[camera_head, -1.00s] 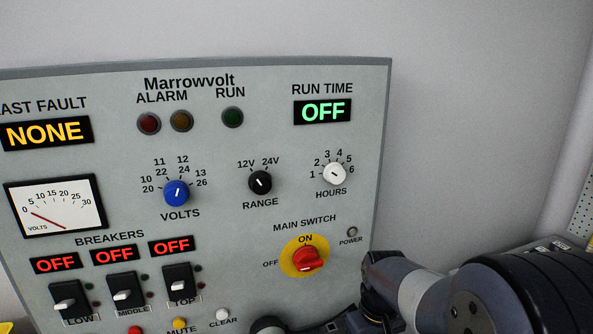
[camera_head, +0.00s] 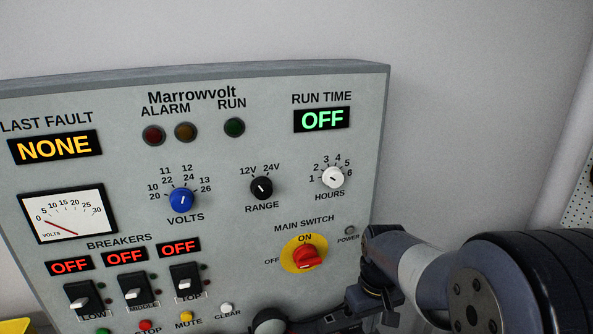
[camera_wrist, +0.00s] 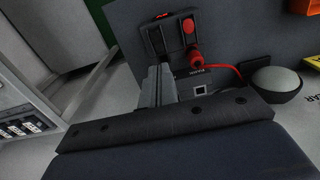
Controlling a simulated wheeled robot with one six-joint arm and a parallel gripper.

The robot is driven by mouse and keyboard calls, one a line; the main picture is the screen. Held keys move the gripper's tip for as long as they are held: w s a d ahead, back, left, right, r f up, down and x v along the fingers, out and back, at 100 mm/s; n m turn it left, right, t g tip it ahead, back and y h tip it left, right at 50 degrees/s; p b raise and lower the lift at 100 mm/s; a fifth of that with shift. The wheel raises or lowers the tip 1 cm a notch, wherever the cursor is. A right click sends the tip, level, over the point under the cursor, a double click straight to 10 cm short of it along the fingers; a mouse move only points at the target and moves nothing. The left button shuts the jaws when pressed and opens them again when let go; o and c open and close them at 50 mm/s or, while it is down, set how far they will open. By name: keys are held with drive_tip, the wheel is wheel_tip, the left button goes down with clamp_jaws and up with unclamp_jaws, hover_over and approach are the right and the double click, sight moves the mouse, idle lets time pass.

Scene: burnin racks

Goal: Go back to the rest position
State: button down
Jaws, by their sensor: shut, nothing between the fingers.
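My gripper (camera_wrist: 160,82) is shut and empty in the wrist view, its grey fingers together in front of a dark panel (camera_wrist: 232,40). In the head view my arm reaches in from the lower right and the fingertips are not clearly visible. The grey Marrowvolt panel (camera_head: 222,84) fills the left and middle of that view. Its red main switch knob (camera_head: 308,257) sits on a yellow disc. The run time display (camera_head: 322,119) reads OFF, and the last fault display (camera_head: 55,147) reads NONE.
The dark panel carries a red connector (camera_wrist: 194,56) with a red cable. A grey dome-shaped thing (camera_wrist: 276,84) is right of my gripper. Breaker switches (camera_head: 134,290) line the Marrowvolt panel's lower left. A pegboard (camera_head: 581,200) stands at the far right. Bare wall shows above the panel.

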wheel_tip(320, 180, down, 7)
drive_tip(key=b, duration=0.5)
wheel_tip(320, 180, up, 9)
drive_tip(key=s+p, duration=0.2)
drive_tip(key=p, duration=0.5)
drive_tip(key=shift+s+r, duration=0.2)
drive_tip(key=shift+s, duration=0.1)
drive_tip(key=shift+a, duration=0.1)
